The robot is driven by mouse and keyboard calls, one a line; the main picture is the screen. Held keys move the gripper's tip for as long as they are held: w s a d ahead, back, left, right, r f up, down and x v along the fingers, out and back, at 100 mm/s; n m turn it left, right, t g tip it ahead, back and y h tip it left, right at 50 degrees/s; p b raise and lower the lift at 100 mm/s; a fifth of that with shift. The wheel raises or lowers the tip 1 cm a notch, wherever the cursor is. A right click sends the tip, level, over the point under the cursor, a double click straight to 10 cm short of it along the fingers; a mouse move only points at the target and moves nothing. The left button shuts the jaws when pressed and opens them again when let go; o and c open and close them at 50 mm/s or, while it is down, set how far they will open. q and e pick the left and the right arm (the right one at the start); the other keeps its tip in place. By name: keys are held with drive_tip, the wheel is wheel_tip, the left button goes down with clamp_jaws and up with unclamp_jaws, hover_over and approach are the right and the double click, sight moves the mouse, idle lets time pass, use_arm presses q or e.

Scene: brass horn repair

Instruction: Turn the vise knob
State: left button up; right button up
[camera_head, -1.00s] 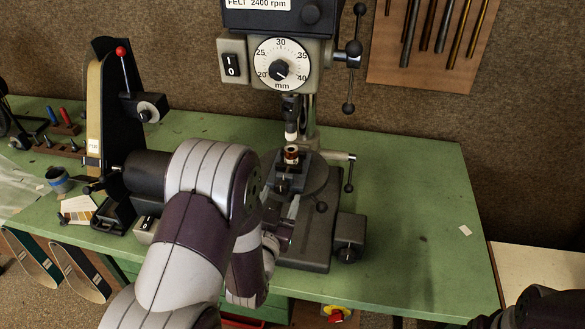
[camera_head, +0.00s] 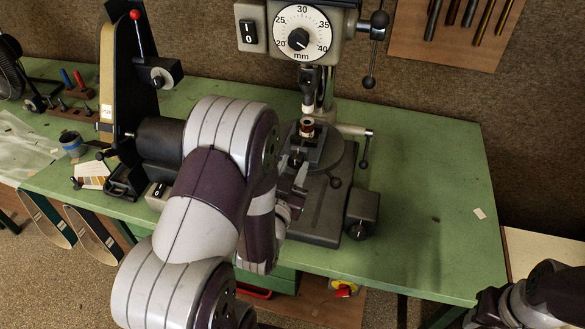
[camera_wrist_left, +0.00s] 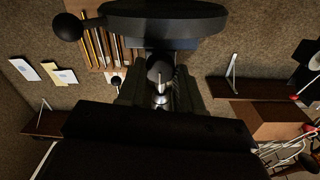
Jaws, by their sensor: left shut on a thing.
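The small dark vise (camera_head: 312,151) sits on the round table of the drill press and holds a copper-coloured ring piece (camera_head: 307,128). My left arm reaches in from the left, and its gripper (camera_head: 295,175) is at the front of the vise. In the left wrist view, my left gripper's two dark fingers (camera_wrist_left: 160,92) close on the vise knob (camera_wrist_left: 160,72), a rounded, partly shiny piece between them. In the head view the knob is mostly hidden by the gripper. Only part of my right arm shows at the lower right; its gripper is not visible.
The drill press head (camera_head: 300,30) hangs just above the vise. A belt sander (camera_head: 125,90) stands to the left, close to my left arm. The right part of the green bench (camera_head: 425,180) is mostly clear.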

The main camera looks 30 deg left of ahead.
use_arm(q)
drive_tip(key=shift+f, duration=0.1)
drive_tip(key=m+b, duration=0.1)
drive_tip(key=m, duration=0.2)
drive_tip(key=shift+m, duration=0.4)
drive_tip(key=m+b, duration=0.2)
drive_tip(key=m, duration=0.2)
drive_tip(key=m+b, duration=0.1)
drive_tip(key=m, duration=0.3)
drive_tip(key=m+b, duration=0.1)
drive_tip(key=m, duration=0.2)
drive_tip(key=shift+d+b, duration=0.1)
drive_tip(key=shift+b, duration=0.25)
drive_tip(key=m+b, duration=0.1)
drive_tip(key=m, duration=0.4)
drive_tip(key=shift+m+g, duration=0.3)
drive_tip(key=shift+m, duration=0.1)
drive_tip(key=m+b, duration=0.1)
drive_tip(key=m, duration=0.3)
drive_tip(key=shift+w+m+y, duration=0.1)
drive_tip(key=shift+m+y, duration=0.2)
drive_tip(key=shift+y, duration=0.1)
